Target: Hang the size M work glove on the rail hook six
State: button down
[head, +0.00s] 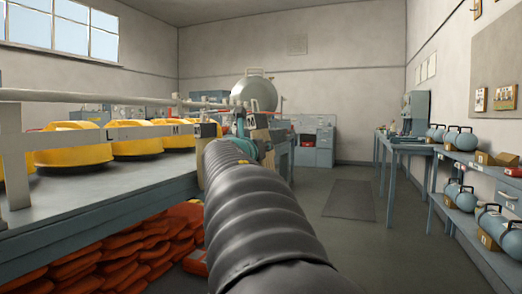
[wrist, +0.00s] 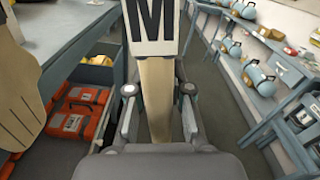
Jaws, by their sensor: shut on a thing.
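My gripper (wrist: 158,92) is shut on a tan, flat piece, which I take to be the size M work glove (wrist: 156,85). A white tag with a black M (wrist: 152,25) sits at its far end in the wrist view. In the head view my gripper (head: 243,140) is at the end of my dark ribbed arm, beside the bench end. A white rail (head: 75,96) runs above the bench at left. I cannot read a hook six. Another tan glove shape (wrist: 18,105) shows at the wrist view's left edge, apart from my gripper.
Yellow round units (head: 70,148) stand on the left bench (head: 100,195), with orange bags (head: 130,255) below. Red-orange cases (wrist: 78,115) lie under the bench in the wrist view. Shelves with blue cylinders (head: 460,195) line the right wall. The aisle floor (head: 345,240) is clear.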

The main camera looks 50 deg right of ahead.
jog(key=w+a+f, duration=0.1)
jog(key=w+a, duration=0.3)
jog(key=w, duration=0.7)
jog(key=shift+w+a+f, duration=0.25)
jog(key=shift+a+f, duration=0.15)
dwell(1.2)
jog(key=shift+f, duration=0.1)
dwell(0.5)
jog(key=c, duration=1)
grip_release()
jog(key=shift+a, duration=0.1)
